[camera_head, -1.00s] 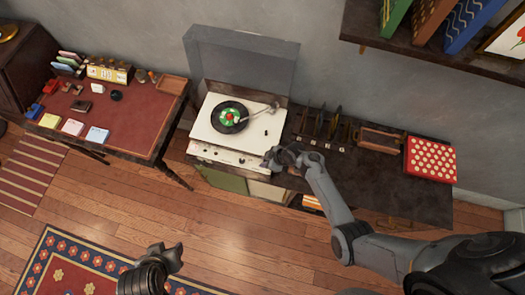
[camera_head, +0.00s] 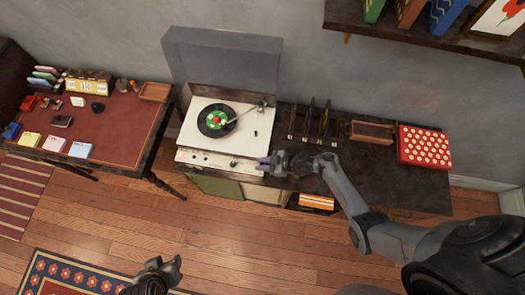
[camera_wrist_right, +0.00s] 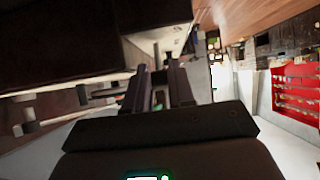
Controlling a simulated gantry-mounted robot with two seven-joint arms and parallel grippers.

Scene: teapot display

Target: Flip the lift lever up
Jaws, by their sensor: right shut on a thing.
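The record player (camera_head: 240,148) stands on the dark sideboard with its grey lid up. A black record with a green label (camera_head: 214,121) lies on it, and the tonearm (camera_head: 250,113) reaches across the record. A small dark upright part (camera_head: 256,133) shows on the deck's right side; I cannot tell whether it is the lift lever. My right gripper (camera_head: 264,164) is at the player's front right corner, shut on a small part that its fingers hide. In the right wrist view its fingers (camera_wrist_right: 160,88) are close together. My left gripper (camera_head: 164,266) is open and empty above the floor.
Several upright dark dividers (camera_head: 310,124) stand right of the player, then a wooden box (camera_head: 371,131) and a red dotted box (camera_head: 424,146). A desk (camera_head: 118,120) with small items stands at left. A shelf (camera_head: 420,38) overhangs at upper right.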

